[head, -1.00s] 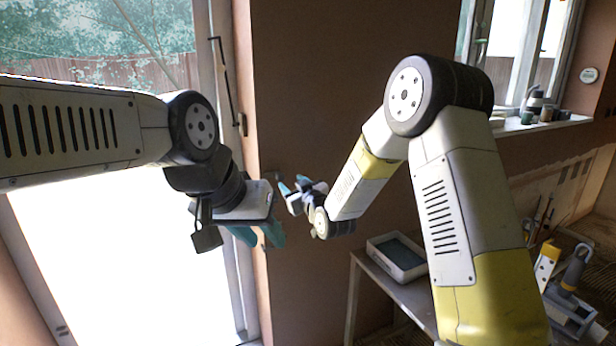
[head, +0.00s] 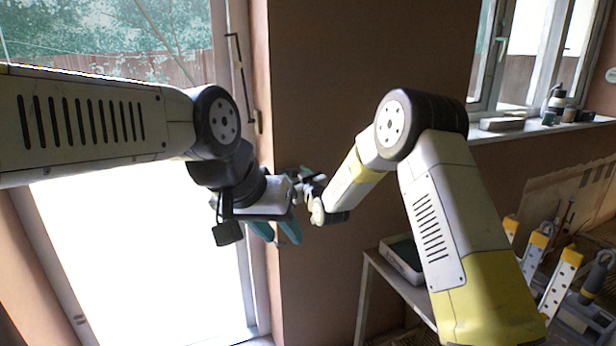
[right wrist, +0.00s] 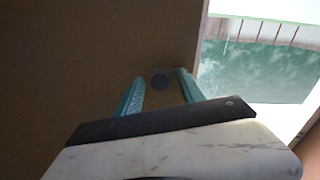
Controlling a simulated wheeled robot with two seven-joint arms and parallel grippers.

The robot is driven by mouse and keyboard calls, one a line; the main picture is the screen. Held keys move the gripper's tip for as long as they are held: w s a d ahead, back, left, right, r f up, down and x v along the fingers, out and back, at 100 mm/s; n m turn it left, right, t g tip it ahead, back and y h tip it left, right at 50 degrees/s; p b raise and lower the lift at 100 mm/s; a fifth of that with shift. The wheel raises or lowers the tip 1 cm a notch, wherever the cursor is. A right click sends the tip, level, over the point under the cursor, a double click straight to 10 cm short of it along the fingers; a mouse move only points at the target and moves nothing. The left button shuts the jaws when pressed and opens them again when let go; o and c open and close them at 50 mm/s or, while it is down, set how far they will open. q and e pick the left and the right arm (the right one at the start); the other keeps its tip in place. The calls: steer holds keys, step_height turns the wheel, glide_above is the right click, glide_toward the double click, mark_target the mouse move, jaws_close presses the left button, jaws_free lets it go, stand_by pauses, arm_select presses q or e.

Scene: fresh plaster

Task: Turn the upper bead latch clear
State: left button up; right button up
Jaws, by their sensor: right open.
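A small round dark knob, which looks like the bead latch (right wrist: 160,79), sits on the brown wall near the window's edge in the right wrist view. My right gripper (right wrist: 157,92) is open, with one teal finger on each side of the knob; I cannot tell whether they touch it. In the head view my right gripper (head: 297,180) is at the wall's left edge, partly covered by my left wrist, and the latch is hidden there. My left gripper (head: 276,232) is just below it, its teal fingers apart and pointing down, with nothing visible between them.
A tall bright window (head: 140,260) with a long dark handle (head: 241,85) stands at left. A bench (head: 412,292) with a tray (head: 402,258) is below my right arm. Tools with yellow ends (head: 560,285) stand lower right. A sill (head: 530,129) with small pots is upper right.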

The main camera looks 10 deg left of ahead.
jaws_close()
steer(key=m, duration=0.4)
steer(key=shift+m, duration=0.3)
steer(key=m, duration=0.4)
steer(key=shift+d+m, duration=0.1)
steer(key=shift+m, duration=0.2)
steer(key=m, duration=0.4)
steer(key=shift+m, duration=0.3)
steer(key=shift+f+m, duration=0.1)
steer(key=shift+m, duration=2)
